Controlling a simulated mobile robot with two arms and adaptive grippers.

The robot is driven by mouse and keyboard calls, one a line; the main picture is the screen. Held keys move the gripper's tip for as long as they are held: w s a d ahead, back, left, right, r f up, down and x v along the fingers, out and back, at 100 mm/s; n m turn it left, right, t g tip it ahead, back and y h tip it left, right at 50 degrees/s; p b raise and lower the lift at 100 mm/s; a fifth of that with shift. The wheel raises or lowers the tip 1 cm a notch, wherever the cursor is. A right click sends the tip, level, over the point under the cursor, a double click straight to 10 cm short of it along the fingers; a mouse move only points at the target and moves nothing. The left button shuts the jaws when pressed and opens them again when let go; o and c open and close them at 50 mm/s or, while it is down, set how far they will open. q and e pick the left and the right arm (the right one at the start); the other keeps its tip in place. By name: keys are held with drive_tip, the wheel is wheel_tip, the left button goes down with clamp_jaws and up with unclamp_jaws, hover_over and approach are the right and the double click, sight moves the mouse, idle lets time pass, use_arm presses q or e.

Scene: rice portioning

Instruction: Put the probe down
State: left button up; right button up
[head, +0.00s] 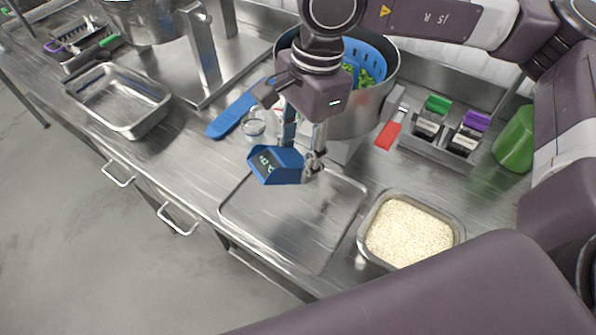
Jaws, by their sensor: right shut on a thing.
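The probe (273,166) is a blue thermometer body with a small lit display on its slanted face. My right gripper (314,166) is shut on it at its right side and holds it over the rear part of a flat metal tray (290,228). Whether the probe touches anything below cannot be told. The gripper's body hides part of the worktop behind it. My left gripper is not in view.
A pan of rice (365,240) stands right of the tray. Behind are a big pot (380,92) with a blue strainer and greens, a blue-handled utensil (234,115) and a red-handled one (388,135).

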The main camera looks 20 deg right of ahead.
drive_tip(key=shift+s+a+f, duration=0.1)
drive_tip(key=shift+f, duration=1.2)
wheel_tip(320, 180, down, 4)
drive_tip(key=shift+r+p, duration=0.25)
drive_tip(key=shift+p, duration=0.2)
drive_tip(key=shift+f, duration=0.35)
drive_tip(key=o, duration=1)
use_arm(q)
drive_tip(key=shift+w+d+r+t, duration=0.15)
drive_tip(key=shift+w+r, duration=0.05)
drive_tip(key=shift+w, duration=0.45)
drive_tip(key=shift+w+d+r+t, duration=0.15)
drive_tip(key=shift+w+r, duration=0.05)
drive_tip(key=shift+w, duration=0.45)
use_arm(e)
drive_tip(key=o, duration=0.4)
